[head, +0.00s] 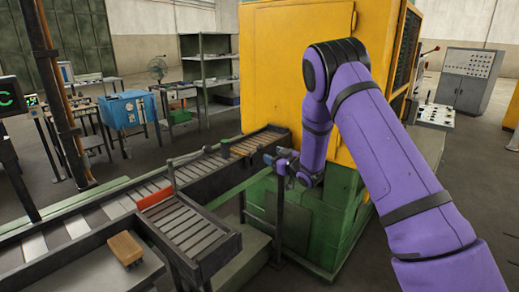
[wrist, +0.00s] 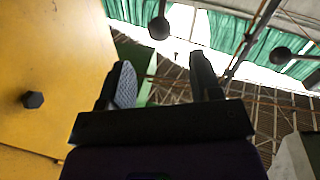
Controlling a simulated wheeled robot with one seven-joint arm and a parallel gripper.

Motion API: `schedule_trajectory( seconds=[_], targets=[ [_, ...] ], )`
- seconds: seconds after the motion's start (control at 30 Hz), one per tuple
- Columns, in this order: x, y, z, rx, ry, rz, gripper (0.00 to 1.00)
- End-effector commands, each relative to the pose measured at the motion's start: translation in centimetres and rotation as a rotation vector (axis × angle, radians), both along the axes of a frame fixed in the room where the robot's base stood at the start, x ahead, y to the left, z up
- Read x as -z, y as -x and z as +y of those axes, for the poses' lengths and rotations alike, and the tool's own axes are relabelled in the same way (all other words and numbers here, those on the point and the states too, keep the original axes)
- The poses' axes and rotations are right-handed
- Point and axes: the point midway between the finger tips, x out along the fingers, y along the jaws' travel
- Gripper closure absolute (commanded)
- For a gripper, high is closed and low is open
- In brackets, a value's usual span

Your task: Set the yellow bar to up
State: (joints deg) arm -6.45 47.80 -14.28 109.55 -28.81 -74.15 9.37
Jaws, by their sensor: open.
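I cannot make out a separate yellow bar in either view. The large yellow housing (head: 290,75) stands on a green base, and its yellow face (wrist: 50,60) fills the left of the wrist view. A dark hexagonal knob (wrist: 33,100) sits on that face. My gripper (wrist: 163,75) is open, with its two fingers apart and nothing seen between them. Beyond them, two dark round balls (wrist: 159,28) (wrist: 282,56) show, each on a thin stem. In the head view my gripper (head: 279,160) is small and partly hidden, by the housing's lower left edge.
A roller conveyor (head: 75,228) runs from the left to the housing, with a red-orange piece (head: 155,198) on it. A brown block (head: 125,248) lies in front. A dark post (head: 280,215) stands below my gripper. A control desk (head: 435,115) stands at the right.

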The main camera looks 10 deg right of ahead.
Motion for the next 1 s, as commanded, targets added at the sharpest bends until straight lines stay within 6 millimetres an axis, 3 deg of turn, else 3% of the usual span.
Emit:
schedule_trajectory(
  seconds=[0.3, 0.5, 0.93, 1.0],
  targets=[
    [0.1, -5.2, 2.4, 0.000, 0.001, -0.002, 0.42],
    [0.1, -7.3, 3.4, 0.002, 0.000, -0.002, 0.42],
    [0.1, -8.2, 3.7, 0.002, -0.001, 0.001, 0.42],
    [0.1, -8.2, 3.7, 0.002, 0.000, 0.001, 0.55]
  ],
)
